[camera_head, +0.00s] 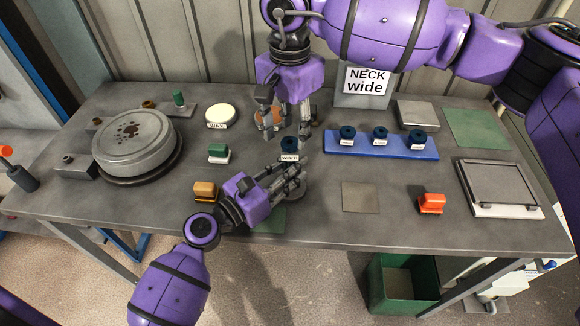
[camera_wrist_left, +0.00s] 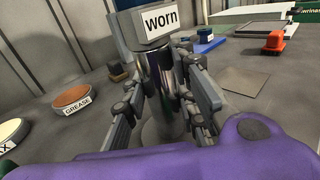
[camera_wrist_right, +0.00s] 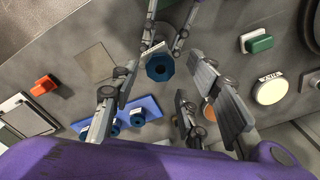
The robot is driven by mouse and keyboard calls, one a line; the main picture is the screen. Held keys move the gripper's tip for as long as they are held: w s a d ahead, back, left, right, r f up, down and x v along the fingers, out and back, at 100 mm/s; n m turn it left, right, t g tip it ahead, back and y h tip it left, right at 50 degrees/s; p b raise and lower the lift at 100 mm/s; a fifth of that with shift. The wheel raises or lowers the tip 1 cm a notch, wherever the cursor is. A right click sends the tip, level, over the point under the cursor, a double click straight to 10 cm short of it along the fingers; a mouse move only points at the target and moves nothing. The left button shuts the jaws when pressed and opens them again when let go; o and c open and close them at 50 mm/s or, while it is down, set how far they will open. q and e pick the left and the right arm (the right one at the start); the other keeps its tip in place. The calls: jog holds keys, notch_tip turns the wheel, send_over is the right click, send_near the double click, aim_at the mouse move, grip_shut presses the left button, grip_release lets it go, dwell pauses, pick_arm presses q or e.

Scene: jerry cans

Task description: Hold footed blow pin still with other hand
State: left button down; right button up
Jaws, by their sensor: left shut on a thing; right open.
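The footed blow pin (camera_wrist_left: 152,65) is a shiny upright metal post on a round foot (camera_head: 292,189). On top it carries a dark blue eight-sided piece (camera_wrist_right: 160,68) with a label reading "worn" (camera_wrist_left: 165,21); this top also shows in the head view (camera_head: 289,144). My left gripper (camera_head: 298,173) is low beside the table, shut around the post; its fingers flank the post in the left wrist view (camera_wrist_left: 165,105). My right gripper (camera_head: 286,118) is open and empty, pointing down above and behind the worn piece. Its fingers spread apart in the right wrist view (camera_wrist_right: 165,105).
A blue rack (camera_head: 380,149) with three dark blue labelled pieces stands right, before a "NECK wide" sign (camera_head: 367,81). A round grey turntable (camera_head: 134,141) is left. Wax (camera_head: 220,115) and grease (camera_wrist_left: 71,97) discs, orange (camera_head: 432,203) and brown (camera_head: 205,191) blocks lie around.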

aim_at(289, 142)
jog(key=shift+f, duration=2.55)
jog(key=c, duration=0.9)
jog(key=o, duration=0.3)
jog(key=shift+a, duration=0.1)
jog(key=shift+c, duration=1.2)
